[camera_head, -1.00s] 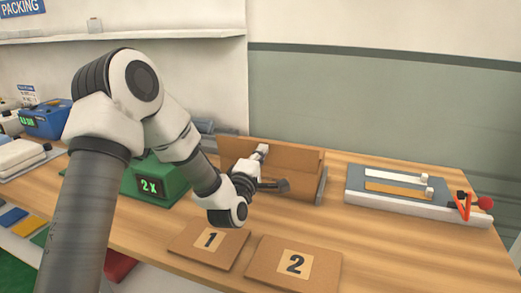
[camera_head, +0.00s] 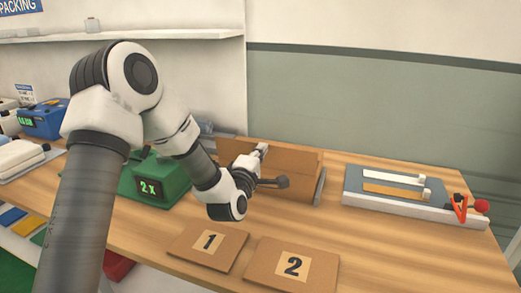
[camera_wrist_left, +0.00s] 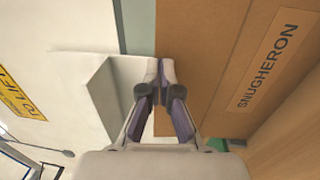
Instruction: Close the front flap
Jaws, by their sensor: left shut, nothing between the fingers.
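A brown cardboard box (camera_head: 303,187) stands near the back of the wooden table, with a raised panel (camera_head: 292,158) along its top. My left gripper (camera_head: 263,149) is over the left part of the box and partly hides it. In the left wrist view its fingertips (camera_wrist_left: 160,68) are shut together with nothing between them. They are at the edge of a brown cardboard panel (camera_wrist_left: 205,50); I cannot tell if they touch it. A lighter cardboard face (camera_wrist_left: 270,65) with the word SNUGHERON is to the right. My right gripper is not in view.
Two cardboard pieces marked 1 (camera_head: 209,260) and 2 (camera_head: 290,284) lie in front of the box. A green device reading 2x (camera_head: 165,182) stands to the left. A grey sealer-like device (camera_head: 400,205) lies to the right. Bare wood (camera_head: 390,245) shows before it.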

